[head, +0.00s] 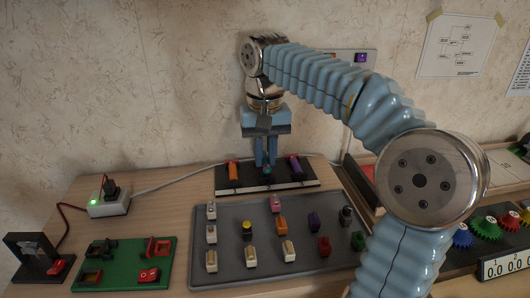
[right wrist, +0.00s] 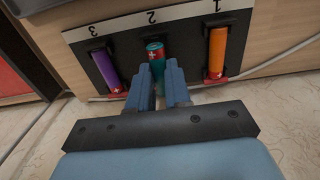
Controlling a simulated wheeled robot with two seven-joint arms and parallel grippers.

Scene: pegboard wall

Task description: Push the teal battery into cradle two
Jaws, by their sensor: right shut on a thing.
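The black battery holder (head: 280,186) stands at the back of the table, with its cradles numbered in the right wrist view (right wrist: 119,30). The teal battery (right wrist: 155,50) has a red end with a plus mark and is at the middle cradle, number 2. It also shows small in the head view (head: 267,170). My right gripper (head: 266,163) points down over that cradle, its blue fingers (right wrist: 163,88) shut on the teal battery. The fingers hide part of the battery, so I cannot tell how deep it sits. My left gripper is not in view.
An orange battery (head: 233,172) and a purple battery (head: 296,167) sit in the outer cradles, close to the fingers. A grey tray (head: 225,283) with several small coloured pieces lies in front. A green board (head: 118,282) and a white socket box (head: 108,205) stand at left.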

